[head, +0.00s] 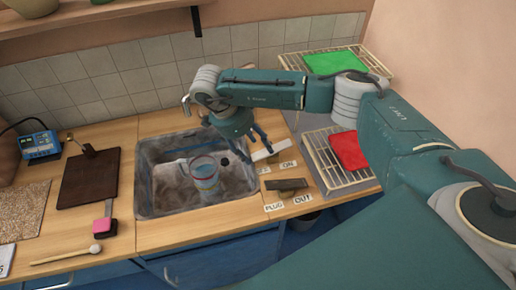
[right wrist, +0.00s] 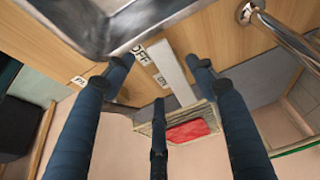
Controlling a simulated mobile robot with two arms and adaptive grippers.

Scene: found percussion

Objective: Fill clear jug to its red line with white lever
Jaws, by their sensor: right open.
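The clear jug (head: 205,178) stands in the metal sink (head: 146,208), with a red line around its upper part. I cannot tell how much water it holds. The white lever (head: 269,152) lies on the counter right of the sink, by the OFF and ON labels; it also shows in the right wrist view (right wrist: 172,66). My right gripper (head: 258,150) is open over the lever. In the right wrist view its spread fingers (right wrist: 160,68) have the lever between them, with no clear contact. My left gripper is not in view.
A dark lever (head: 288,184) by the PLUG and OUT labels sits just in front of the white lever. Racks with a red pad (head: 348,150) and a green pad (head: 335,62) are to the right. A dark board (head: 90,178) and a mallet (head: 70,255) lie left.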

